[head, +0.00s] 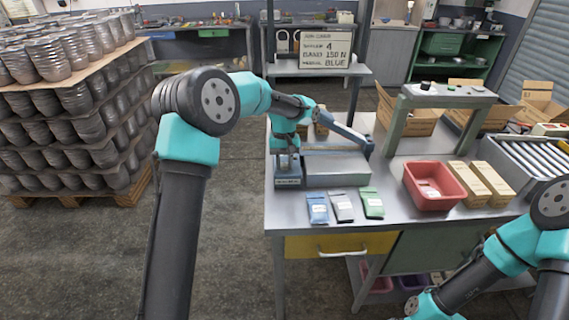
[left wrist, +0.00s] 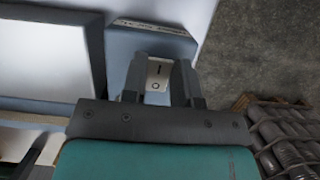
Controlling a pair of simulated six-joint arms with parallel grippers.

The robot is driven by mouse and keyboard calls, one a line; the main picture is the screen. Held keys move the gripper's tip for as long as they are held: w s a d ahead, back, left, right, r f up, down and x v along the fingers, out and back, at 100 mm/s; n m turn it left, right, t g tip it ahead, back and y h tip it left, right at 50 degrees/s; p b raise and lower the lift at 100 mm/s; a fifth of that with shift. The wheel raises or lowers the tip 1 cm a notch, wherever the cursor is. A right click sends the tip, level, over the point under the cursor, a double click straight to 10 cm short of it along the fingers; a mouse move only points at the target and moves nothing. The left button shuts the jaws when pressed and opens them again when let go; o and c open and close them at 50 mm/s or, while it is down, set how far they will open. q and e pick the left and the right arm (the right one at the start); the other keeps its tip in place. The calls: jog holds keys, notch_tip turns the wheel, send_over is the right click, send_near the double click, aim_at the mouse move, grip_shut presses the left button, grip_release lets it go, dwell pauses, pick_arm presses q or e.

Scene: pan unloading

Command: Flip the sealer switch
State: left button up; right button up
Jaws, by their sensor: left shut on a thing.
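The sealer is a grey-blue machine on the metal bench, with a flat body (head: 337,170) and a raised slanting arm (head: 348,136). A small blue-grey box (head: 288,182) with the switch is at its left end. In the left wrist view the switch (left wrist: 158,75) is a pale rocker with I and O marks, on the box (left wrist: 150,42) with a printed label. My left gripper (head: 287,160) points down over this box. Its fingers (left wrist: 160,88) stand either side of the switch and are shut on it. My right arm enters at lower right; its gripper is not visible.
Blue (head: 317,208), grey (head: 342,207) and green (head: 372,203) pouches lie at the bench front. A red bin (head: 434,187) and cardboard boxes (head: 484,184) stand right. A sign (head: 325,54) stands behind. A stacked pallet (head: 75,110) is left.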

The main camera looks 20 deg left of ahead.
pick_arm(q)
jog(key=o, duration=0.9)
jog(key=v, duration=1.7)
jog(key=shift+d+r, duration=0.1)
jog(key=shift+r, duration=0.15)
jog(key=shift+f, duration=0.1)
